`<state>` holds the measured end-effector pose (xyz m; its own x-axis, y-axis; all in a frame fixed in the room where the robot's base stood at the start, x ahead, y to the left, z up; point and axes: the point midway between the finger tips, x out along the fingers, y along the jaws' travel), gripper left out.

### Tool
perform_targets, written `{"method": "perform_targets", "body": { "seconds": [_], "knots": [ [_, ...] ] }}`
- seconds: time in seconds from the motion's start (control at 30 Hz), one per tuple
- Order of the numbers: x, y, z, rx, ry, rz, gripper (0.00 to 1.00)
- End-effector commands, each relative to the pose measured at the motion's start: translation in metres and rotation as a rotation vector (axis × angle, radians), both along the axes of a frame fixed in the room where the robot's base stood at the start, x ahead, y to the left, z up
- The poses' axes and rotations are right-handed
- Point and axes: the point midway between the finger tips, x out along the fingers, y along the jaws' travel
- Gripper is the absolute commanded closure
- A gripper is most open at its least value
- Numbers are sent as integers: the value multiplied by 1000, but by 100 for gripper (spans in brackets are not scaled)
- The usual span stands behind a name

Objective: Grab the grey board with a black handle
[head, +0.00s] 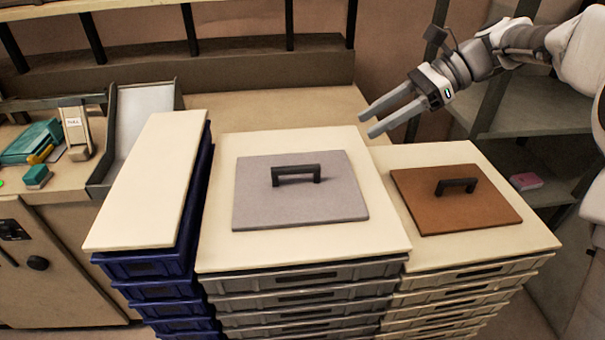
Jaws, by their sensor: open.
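The grey board (255,205) lies flat on the cream top of the middle crate stack. Its black handle (296,169) is a raised bar near the board's centre. My gripper (363,124) is above and to the right of the grey board, near the far edge of the stacks. Its two grey fingers point left and are apart, with nothing between them. The gripper is clear of the board and handle, and nothing hides either.
A brown board (425,206) with a similar black handle lies on the right stack's cream top (440,258). A blue crate stack with a bare cream top (150,180) stands left. Teal items (35,140) sit on the left counter. Shelving (525,110) stands behind right.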

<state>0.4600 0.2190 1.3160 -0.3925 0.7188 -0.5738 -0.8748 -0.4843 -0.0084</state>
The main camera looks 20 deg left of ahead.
Motion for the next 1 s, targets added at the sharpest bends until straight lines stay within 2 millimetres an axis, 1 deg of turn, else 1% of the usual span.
{"method": "perform_targets", "body": {
  "seconds": [0.07,0.17,0.5,0.6,0.87,1.0],
  "knots": [
    [0,5,-2,6,15,-1,48],
    [-7,16,-10,8,19,0,48],
    [-37,68,-51,6,17,2,48],
    [-42,80,-61,6,16,1,48],
    [-50,93,-71,5,15,0,48],
    [-59,108,-83,6,16,1,48]
  ]
}}
